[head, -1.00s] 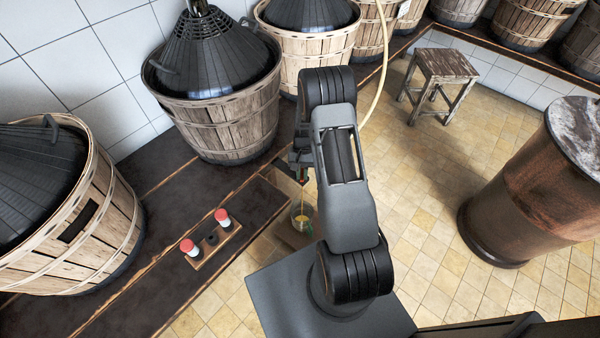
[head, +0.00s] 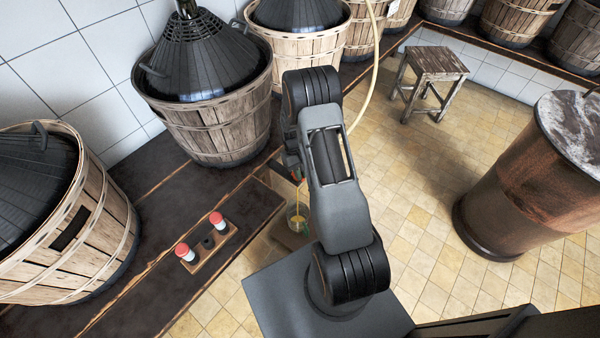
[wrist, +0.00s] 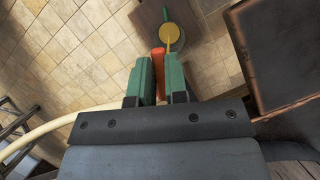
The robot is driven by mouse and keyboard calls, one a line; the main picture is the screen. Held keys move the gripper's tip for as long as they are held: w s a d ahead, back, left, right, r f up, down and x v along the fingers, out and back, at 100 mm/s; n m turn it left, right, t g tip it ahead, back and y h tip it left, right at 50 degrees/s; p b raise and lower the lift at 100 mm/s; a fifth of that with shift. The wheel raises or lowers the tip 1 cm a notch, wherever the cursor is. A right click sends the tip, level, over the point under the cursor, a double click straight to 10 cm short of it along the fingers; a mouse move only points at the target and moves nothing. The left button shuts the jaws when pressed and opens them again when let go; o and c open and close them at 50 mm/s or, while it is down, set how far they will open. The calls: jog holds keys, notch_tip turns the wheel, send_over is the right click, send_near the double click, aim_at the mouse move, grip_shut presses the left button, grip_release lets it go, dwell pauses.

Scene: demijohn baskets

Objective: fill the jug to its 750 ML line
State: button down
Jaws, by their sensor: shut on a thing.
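My gripper (wrist: 160,85) has green fingers and is shut on an orange-red piece (wrist: 158,60), apparently the end of the cream hose. In the head view my gripper (head: 294,168) is mostly hidden behind my arm. The jug (head: 298,218) is clear and stands below the gripper, holding some yellow liquid. A thin yellow stream runs from above down into it. The wrist view shows the jug (wrist: 173,38) from above, with the stream ending in its round mouth. The 750 ML line and the exact level cannot be read.
The cream hose (head: 374,75) hangs behind my arm. A small wooden rack (head: 208,249) with two red-capped bottles lies on the dark bench to the left. Demijohn baskets (head: 215,120) line the wall. A stool (head: 432,75) and a rusty drum (head: 525,180) stand right; tiled floor is clear between.

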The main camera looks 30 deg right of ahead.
jog(key=shift+w, duration=0.1)
jog(key=c, duration=1.1)
grip_release()
jog(key=p+v, duration=0.1)
jog(key=v, duration=1.2)
jog(key=shift+r+p, duration=0.3)
jog(key=shift+r, duration=0.1)
